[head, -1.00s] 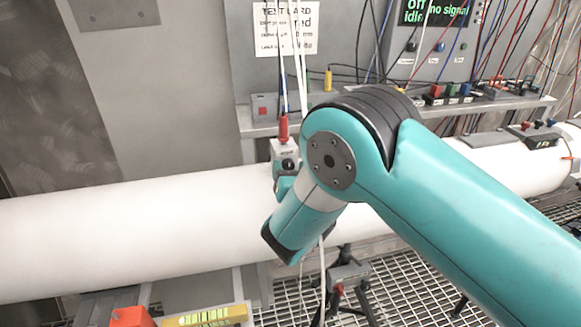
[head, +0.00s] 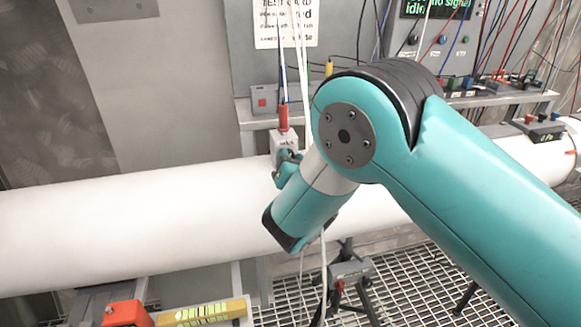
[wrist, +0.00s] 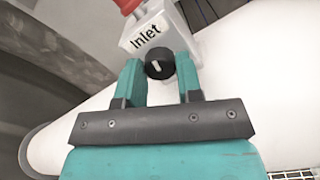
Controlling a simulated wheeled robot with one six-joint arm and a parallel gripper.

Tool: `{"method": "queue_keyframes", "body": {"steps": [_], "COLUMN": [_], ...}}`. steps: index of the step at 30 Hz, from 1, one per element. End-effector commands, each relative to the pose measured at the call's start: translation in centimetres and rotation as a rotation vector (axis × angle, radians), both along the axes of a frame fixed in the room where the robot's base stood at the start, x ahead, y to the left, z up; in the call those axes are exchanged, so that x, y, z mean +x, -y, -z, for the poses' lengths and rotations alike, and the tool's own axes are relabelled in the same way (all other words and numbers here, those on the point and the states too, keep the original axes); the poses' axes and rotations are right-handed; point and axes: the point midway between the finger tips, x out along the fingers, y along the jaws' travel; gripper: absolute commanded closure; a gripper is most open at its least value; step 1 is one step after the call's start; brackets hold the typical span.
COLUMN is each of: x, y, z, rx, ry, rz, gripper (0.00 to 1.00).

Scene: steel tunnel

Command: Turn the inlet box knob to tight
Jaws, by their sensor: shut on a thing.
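The inlet box (wrist: 148,32) is a small light-grey box labelled "Inlet" with a red plug in its top; it sits on the white pipe. In the head view the box (head: 284,143) is left of my arm's elbow. Its round black knob (wrist: 159,63) has a short white pointer mark, close to upright and leaning slightly left at its top in the wrist view. My gripper (wrist: 160,72) has one teal finger on each side of the knob and is shut on it. In the head view my gripper's fingers (head: 286,166) cover the knob.
The large white pipe (head: 120,225) runs across the scene. Cables hang by the red plug (head: 283,120). A shelf with coloured sockets (head: 470,95) stands behind. An orange block (head: 127,315) and a yellow level (head: 205,313) lie at front left, and a tripod (head: 350,272) stands below the pipe.

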Motion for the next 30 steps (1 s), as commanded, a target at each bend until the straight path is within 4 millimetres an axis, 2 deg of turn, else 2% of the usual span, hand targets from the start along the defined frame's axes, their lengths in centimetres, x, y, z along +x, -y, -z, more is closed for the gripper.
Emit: {"method": "queue_keyframes", "body": {"steps": [30], "x": [0.04], "y": [0.11], "z": [0.59], "rx": [0.930], "ry": [-0.264], "rz": [-0.001], "gripper": [0.90]}}
